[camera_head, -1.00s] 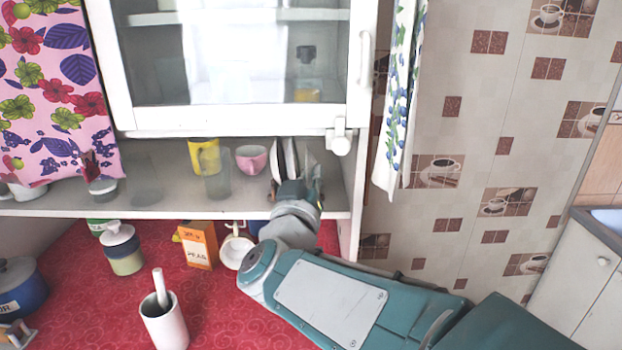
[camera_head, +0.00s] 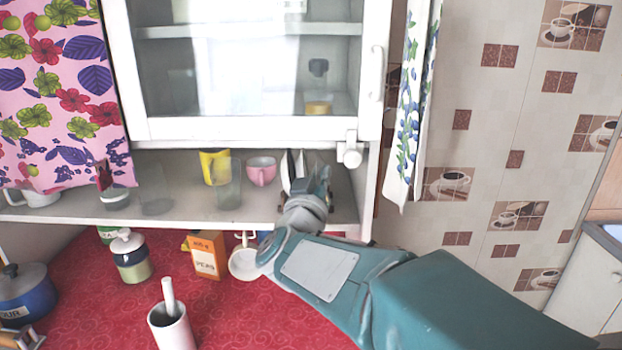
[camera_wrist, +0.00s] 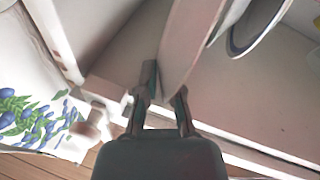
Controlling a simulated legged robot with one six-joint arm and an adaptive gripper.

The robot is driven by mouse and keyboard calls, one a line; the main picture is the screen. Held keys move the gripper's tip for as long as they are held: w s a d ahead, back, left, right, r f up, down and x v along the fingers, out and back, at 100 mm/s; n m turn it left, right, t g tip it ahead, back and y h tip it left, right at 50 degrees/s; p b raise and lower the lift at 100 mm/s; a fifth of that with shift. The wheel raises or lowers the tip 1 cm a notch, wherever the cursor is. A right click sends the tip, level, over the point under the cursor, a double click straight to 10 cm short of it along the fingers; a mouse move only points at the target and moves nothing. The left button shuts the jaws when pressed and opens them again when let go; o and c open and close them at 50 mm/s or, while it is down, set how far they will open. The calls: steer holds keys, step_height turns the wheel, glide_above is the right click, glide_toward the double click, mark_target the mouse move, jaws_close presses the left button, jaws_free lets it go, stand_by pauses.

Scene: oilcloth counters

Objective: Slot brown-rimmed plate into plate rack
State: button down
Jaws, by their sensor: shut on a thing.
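My gripper (camera_wrist: 164,90) is shut on the edge of a thin, pale, upright plate (camera_wrist: 188,45), which I take to be the brown-rimmed plate; its rim colour is hard to make out. In the head view my gripper (camera_head: 318,188) reaches into the right end of the open shelf under the cabinet, and hides much of what is there. Other plates stand upright just left of it, one white plate (camera_head: 286,172) showing edge-on. In the wrist view a dark-rimmed plate (camera_wrist: 262,22) stands to the right of the held one. The plate rack itself cannot be clearly made out.
A pink cup (camera_head: 261,171), a yellow mug (camera_head: 213,167) and a clear glass (camera_head: 229,185) stand left on the shelf (camera_head: 190,215). The cabinet's glass door (camera_head: 245,128) is above. A side panel (camera_head: 370,190) and a floral towel (camera_head: 408,120) are close on the right.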

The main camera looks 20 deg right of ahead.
steer(key=shift+w+d+f, duration=0.1)
steer(key=shift+w+d, duration=0.35)
steer(key=shift+w, duration=0.65)
steer(key=shift+w+d+f, duration=0.1)
steer(key=shift+w+d, duration=0.35)
steer(key=shift+w, duration=0.6)
steer(key=shift+w+d+f, duration=0.1)
steer(key=shift+w+d, duration=0.35)
steer(key=shift+w, duration=0.65)
steer(key=shift+s+f, duration=0.1)
steer(key=shift+f, duration=0.55)
steer(key=c, duration=0.7)
jaws_free()
